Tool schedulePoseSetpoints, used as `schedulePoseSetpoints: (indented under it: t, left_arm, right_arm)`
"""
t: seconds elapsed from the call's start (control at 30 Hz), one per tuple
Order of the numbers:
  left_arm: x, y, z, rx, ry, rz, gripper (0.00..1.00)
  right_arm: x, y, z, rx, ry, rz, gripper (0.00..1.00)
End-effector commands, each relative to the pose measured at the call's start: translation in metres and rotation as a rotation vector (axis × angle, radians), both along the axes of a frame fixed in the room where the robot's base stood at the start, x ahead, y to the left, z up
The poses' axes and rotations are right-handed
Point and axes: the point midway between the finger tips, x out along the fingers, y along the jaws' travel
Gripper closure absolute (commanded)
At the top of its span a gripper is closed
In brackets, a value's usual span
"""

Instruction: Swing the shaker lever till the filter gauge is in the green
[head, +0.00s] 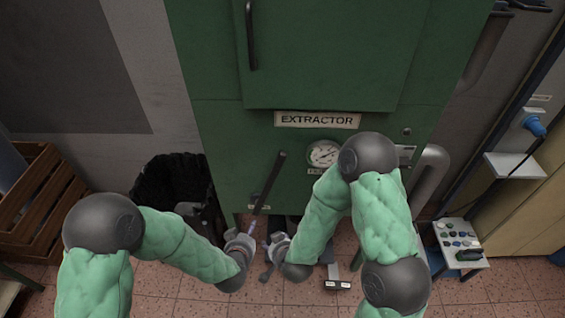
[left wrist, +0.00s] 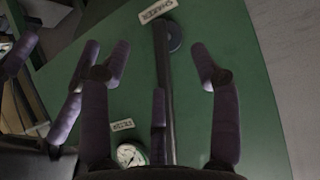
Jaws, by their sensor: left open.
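The shaker lever (head: 268,180) is a dark bar slanting down the front of the green extractor. In the left wrist view the lever (left wrist: 168,95) runs between the spread purple fingers of my left gripper (left wrist: 160,75). The fingers are open and not closed on it. In the head view my left gripper (head: 247,243) is by the lever's lower end. My right gripper (head: 276,248) is close to its right; its fingers look spread in the left wrist view. The filter gauge (head: 323,153) is a round white dial, also in the left wrist view (left wrist: 130,154); I cannot read its needle's zone.
The green extractor (head: 235,130) fills the middle. A black bin (head: 160,185) and wooden crates (head: 42,195) stand left. A control box with buttons (head: 459,243) and a white shelf (head: 514,166) are right. A small label (head: 258,201) sits behind the lever.

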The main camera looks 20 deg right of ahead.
Motion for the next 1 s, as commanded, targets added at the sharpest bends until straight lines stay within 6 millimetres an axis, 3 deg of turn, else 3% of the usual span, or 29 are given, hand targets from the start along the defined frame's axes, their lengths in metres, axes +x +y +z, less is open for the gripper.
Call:
schedulePoseSetpoints:
  t: [0.03, 0.2, 0.33, 0.5, 0.6, 0.77, 1.0]
  left_arm:
    - [-0.008, 0.02, -0.026, -0.015, 0.101, 0.032, 0.38]
    - [-0.058, 0.07, -0.097, -0.096, 0.433, 0.136, 0.38]
    - [-0.108, 0.099, -0.136, -0.162, 0.672, 0.224, 0.38]
    - [-0.163, 0.119, -0.161, -0.232, 0.896, 0.311, 0.38]
    - [-0.181, 0.123, -0.166, -0.252, 0.965, 0.338, 0.38]
    - [-0.189, 0.124, -0.169, -0.262, 0.997, 0.348, 0.38]
    - [-0.188, 0.124, -0.176, -0.261, 0.994, 0.348, 0.38]
  right_arm:
    - [0.013, 0.0, 0.025, -0.021, -0.088, -0.022, 0.38]
    - [0.04, -0.007, 0.109, -0.09, -0.377, -0.129, 0.38]
    - [0.043, -0.013, 0.172, -0.134, -0.579, -0.214, 0.38]
    - [0.034, -0.021, 0.229, -0.172, -0.761, -0.301, 0.38]
    - [0.028, -0.024, 0.246, -0.184, -0.816, -0.33, 0.38]
    - [0.03, -0.027, 0.253, -0.192, -0.84, -0.348, 0.38]
    - [0.063, -0.038, 0.252, -0.191, -0.84, -0.35, 0.38]
